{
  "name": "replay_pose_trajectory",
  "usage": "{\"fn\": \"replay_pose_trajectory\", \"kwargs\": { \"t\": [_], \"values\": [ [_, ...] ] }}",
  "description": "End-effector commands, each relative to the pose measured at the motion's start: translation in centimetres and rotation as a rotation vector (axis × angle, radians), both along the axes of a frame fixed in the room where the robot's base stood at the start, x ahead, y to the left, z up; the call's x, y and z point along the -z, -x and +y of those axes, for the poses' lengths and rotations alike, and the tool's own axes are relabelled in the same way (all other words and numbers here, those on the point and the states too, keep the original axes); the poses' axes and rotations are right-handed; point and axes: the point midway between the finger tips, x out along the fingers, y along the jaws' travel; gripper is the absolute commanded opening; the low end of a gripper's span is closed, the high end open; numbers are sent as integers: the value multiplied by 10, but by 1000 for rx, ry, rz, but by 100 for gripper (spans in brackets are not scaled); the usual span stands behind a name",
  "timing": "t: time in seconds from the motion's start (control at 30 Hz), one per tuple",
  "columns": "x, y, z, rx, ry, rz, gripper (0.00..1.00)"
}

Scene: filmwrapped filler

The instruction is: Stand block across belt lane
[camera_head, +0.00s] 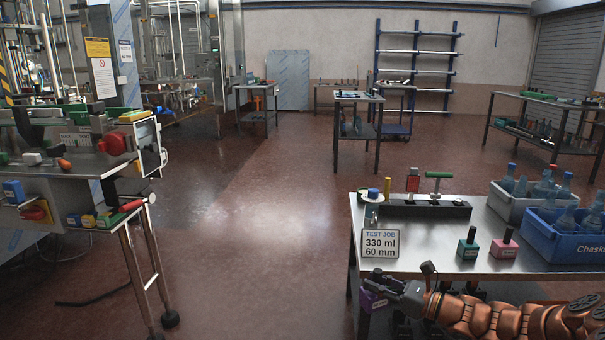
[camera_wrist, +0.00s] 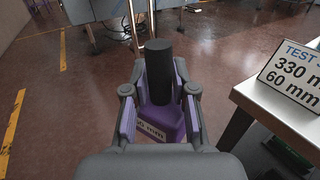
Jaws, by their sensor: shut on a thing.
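My gripper (camera_head: 388,290) is shut on a purple block (camera_wrist: 168,124) with a black upright knob (camera_wrist: 158,70). In the wrist view the gripper (camera_wrist: 159,95) has one finger on each side of the knob. The block's white label ends in "mm"; its first digits are partly hidden. The purple block also shows in the head view (camera_head: 372,302), held beside the front left corner of the right table. A machine bench (camera_head: 75,165) with rails and coloured parts stands at the far left. I cannot clearly make out the belt lane on it.
The steel table (camera_head: 440,255) bears a "TEST JOB 330 ml 60 mm" sign (camera_head: 380,244), a green block (camera_head: 468,246), a pink block (camera_head: 504,246), a black rack (camera_head: 425,208) and a blue bottle crate (camera_head: 565,245). Open floor (camera_head: 260,230) lies between table and bench.

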Motion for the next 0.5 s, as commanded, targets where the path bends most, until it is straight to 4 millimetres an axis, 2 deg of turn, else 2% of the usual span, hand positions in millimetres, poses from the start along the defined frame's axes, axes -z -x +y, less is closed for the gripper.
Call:
{"fn": "replay_pose_trajectory", "kwargs": {
  "t": [0.03,0.5],
  "values": [
    [-17,0,0,0,-1,1,0],
    [-82,0,0,-1,-1,2,0]
  ]
}}
